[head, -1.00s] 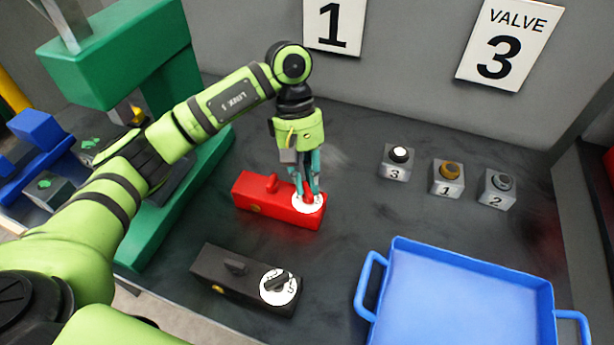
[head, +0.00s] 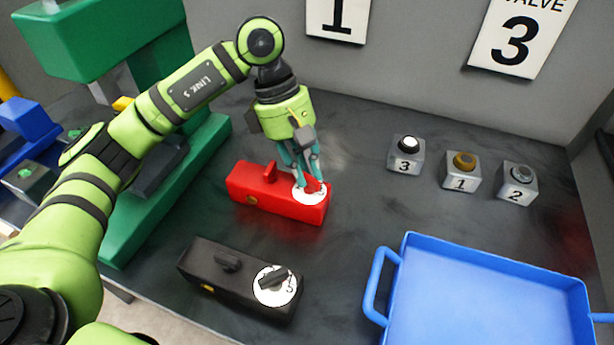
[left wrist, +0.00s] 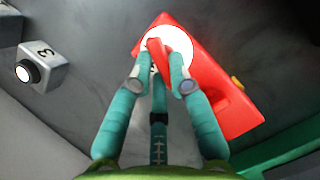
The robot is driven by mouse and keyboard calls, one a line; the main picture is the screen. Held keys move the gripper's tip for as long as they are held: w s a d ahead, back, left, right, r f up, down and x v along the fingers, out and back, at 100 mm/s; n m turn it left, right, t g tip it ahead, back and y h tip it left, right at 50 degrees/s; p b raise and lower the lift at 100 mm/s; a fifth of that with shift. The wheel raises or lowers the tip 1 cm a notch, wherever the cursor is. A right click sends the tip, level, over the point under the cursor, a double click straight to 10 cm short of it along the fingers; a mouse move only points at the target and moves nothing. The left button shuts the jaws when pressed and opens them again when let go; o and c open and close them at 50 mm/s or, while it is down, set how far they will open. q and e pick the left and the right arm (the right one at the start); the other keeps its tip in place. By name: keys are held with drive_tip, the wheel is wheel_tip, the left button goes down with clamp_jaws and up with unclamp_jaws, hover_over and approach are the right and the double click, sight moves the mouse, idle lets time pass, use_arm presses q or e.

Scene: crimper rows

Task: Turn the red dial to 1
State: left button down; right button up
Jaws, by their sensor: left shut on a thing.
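The red box (head: 256,189) lies on the dark bench in the middle of the head view, with a white dial face at its right end. The red dial (left wrist: 158,55) is a bar-shaped knob on that white face (left wrist: 184,46). My left gripper (head: 309,183) points down from above and is shut on the dial, one finger on each side of it in the left wrist view. The fingers hide most of the dial in the head view, and I cannot read its numbers. My right gripper is not in view.
A black box (head: 221,267) with a similar white dial stands in front. A blue tray (head: 400,262) is at the lower right. Numbered buttons (head: 461,172) stand at the back right. A green press (head: 150,205) is at the left.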

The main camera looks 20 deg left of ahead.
sight(282, 178)
use_arm(q)
drive_tip(key=shift+s+a+n+t+b, duration=0.15)
drive_tip(key=shift+n+t+b, duration=0.35)
drive_tip(key=shift+n+b, duration=0.65)
drive_tip(key=c, duration=1.1)
unclamp_jaws()
drive_tip(key=shift+c, duration=0.2)
drive_tip(key=v, duration=1.2)
drive_tip(key=shift+f, duration=0.1)
